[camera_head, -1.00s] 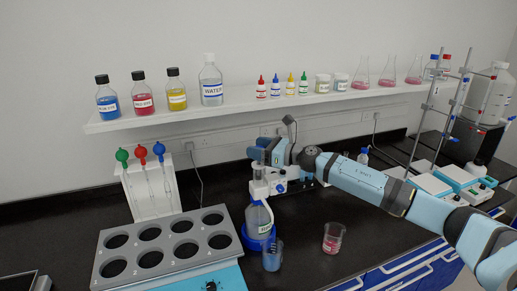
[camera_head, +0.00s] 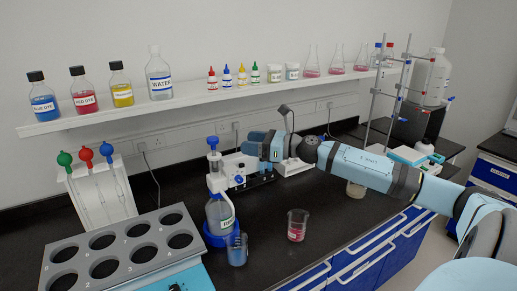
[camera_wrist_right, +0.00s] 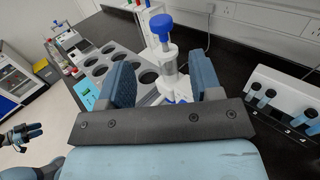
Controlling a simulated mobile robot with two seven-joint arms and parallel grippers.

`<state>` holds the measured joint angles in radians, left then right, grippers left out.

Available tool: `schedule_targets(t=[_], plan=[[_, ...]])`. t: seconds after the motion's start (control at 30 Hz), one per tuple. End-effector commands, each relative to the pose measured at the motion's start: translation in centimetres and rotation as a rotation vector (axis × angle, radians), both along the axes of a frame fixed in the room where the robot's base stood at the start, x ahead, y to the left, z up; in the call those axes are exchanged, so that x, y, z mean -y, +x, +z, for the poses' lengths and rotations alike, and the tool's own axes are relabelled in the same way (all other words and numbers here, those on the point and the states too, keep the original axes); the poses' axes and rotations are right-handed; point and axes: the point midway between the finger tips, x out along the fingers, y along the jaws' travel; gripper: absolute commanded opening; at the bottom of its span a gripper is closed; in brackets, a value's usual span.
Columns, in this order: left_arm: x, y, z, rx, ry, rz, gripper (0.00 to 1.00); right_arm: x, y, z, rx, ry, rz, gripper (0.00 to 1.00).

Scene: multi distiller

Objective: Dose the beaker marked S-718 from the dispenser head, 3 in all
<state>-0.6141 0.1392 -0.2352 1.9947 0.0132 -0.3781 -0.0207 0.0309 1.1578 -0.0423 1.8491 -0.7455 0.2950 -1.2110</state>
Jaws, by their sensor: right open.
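The dispenser is a bottle (camera_head: 219,212) with a white pump head and a blue plunger knob (camera_head: 213,141), standing upright in a blue ring. The knob also shows in the right wrist view (camera_wrist_right: 160,24). A beaker of blue liquid (camera_head: 237,250) stands in front of the dispenser. A beaker with a little red liquid (camera_head: 297,226) stands to its right. I cannot read S-718 on either. My right gripper (camera_head: 250,142) is open and empty, right of the knob and apart from it. In the right wrist view, what looks like my left gripper (camera_wrist_right: 24,132) is small at the left edge.
A grey rack (camera_head: 127,240) with several holes is at the front left, with a pipette stand (camera_head: 98,195) behind it. A shelf (camera_head: 190,104) of bottles and flasks runs along the wall. A white device (camera_head: 250,172) with small tubes stands behind the dispenser.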

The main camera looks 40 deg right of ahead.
Motion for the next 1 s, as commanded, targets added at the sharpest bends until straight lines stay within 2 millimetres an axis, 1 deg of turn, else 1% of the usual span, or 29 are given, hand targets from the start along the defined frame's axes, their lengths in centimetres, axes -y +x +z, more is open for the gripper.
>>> schedule_targets(t=[0.03, 0.2, 0.6, 0.63, 0.67, 0.7, 0.77, 0.8, 0.87, 0.97, 1.0], plan=[[0.0, 0.0, -0.3, 0.001, 0.0, 0.001, 0.43, 0.3, -0.4, -0.3, -0.004, 0.0, -0.001, 0.59], [-0.1, 0.0, -0.6, 0.001, 0.001, 0.0, 0.43, 0.8, -1.3, -0.1, -0.001, -0.001, -0.001, 0.59], [-0.1, 0.0, -0.6, 0.0, 0.001, 0.0, 0.43, 1.0, -1.6, 0.1, 0.001, -0.001, 0.0, 0.59], [-0.1, 0.0, -0.6, 0.0, 0.001, 0.0, 0.43, 1.0, -1.6, 0.1, 0.001, -0.001, 0.0, 0.54], [-0.1, 0.0, -0.6, 0.0, 0.001, 0.0, 0.43, 1.0, -1.6, 0.0, 0.0, 0.002, -0.001, 0.47], [-0.1, 0.0, -0.7, 0.0, 0.001, 0.0, 0.43, 0.8, -1.6, -0.2, -0.004, 0.016, -0.006, 0.38], [-0.1, 0.0, -0.7, 0.0, 0.001, 0.0, 0.43, 0.4, -1.8, -0.9, -0.018, 0.073, -0.025, 0.24], [-0.1, 0.0, -0.7, -0.001, 0.002, 0.0, 0.43, 0.0, -1.9, -1.7, -0.033, 0.138, -0.048, 0.15], [-0.1, 0.0, -0.8, -0.001, 0.002, 0.0, 0.43, -0.8, -2.4, -3.4, -0.072, 0.281, -0.101, 0.01], [-0.1, 0.0, -0.8, -0.002, 0.002, 0.0, 0.43, -2.5, -3.8, -7.3, -0.172, 0.621, -0.236, 0.0], [-0.1, 0.0, -0.8, -0.002, 0.002, 0.0, 0.43, -3.2, -4.6, -9.1, -0.222, 0.777, -0.303, 0.0]])
